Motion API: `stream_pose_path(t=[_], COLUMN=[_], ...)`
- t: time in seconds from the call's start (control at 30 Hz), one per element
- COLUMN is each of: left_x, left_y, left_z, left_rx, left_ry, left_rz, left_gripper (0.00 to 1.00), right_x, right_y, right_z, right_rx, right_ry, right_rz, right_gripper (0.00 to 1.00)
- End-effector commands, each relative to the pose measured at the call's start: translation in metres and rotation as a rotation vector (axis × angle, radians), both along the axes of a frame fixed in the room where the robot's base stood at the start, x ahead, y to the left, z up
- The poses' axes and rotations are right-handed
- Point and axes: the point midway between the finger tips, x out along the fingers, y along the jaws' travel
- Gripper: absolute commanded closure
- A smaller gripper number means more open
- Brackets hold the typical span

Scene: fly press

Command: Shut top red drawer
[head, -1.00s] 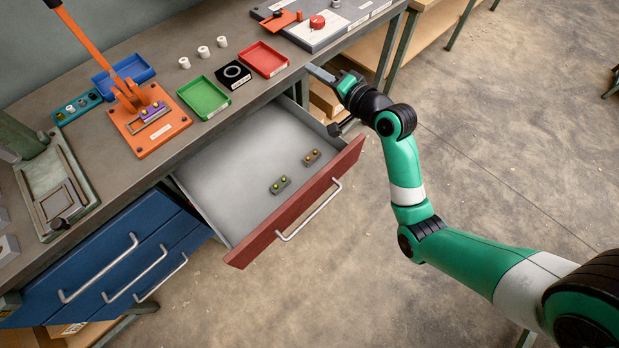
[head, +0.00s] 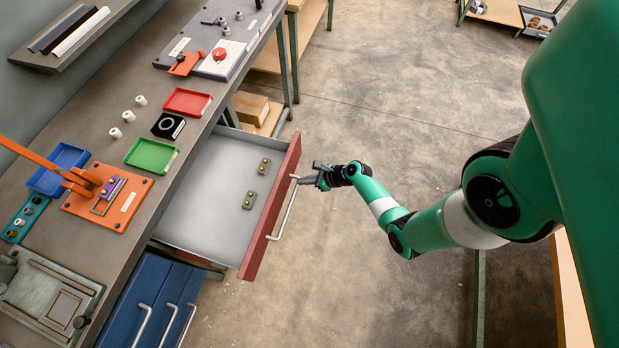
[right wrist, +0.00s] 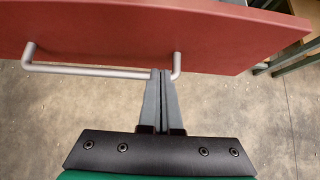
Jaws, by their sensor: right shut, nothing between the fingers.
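The top red drawer (head: 272,208) is pulled well out from under the bench. My right gripper (head: 299,180) is shut and empty, in front of the drawer front by the handle's far end. In the right wrist view the shut fingertips (right wrist: 162,74) overlap the handle (right wrist: 95,70) beside its right-hand post; I cannot tell if they touch it. My left gripper is not in view.
Blue drawers (head: 150,300) sit nearer along the bench, shut. The bench top (head: 110,220) holds a green tray (head: 151,155), a red tray (head: 187,102), a blue tray (head: 58,168) and an orange press (head: 108,196). Open floor lies before the drawer.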

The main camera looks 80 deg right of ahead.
Motion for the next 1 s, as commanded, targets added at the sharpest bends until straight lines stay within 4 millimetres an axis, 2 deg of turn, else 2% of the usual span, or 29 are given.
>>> stream_pose_path(t=[0.03, 0.1, 0.3, 0.77, 1.0], left_x=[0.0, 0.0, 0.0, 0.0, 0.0], left_y=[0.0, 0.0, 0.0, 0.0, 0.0], left_z=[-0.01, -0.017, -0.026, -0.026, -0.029], left_rx=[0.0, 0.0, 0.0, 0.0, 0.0], left_ry=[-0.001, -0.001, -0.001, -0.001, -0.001], left_rz=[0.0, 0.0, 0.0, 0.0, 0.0], left_gripper=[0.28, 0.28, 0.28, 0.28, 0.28], right_x=[0.008, 0.017, 0.034, 0.037, 0.051], right_y=[-0.001, -0.002, -0.005, -0.006, -0.012], right_z=[-0.012, -0.02, -0.032, -0.032, -0.033], right_rx=[-0.001, -0.001, -0.001, -0.003, -0.003], right_ry=[0.0, 0.0, 0.0, 0.0, -0.001], right_rz=[0.004, 0.004, 0.001, 0.0, -0.009], right_gripper=[1.0, 1.0, 1.0, 1.0, 1.0])
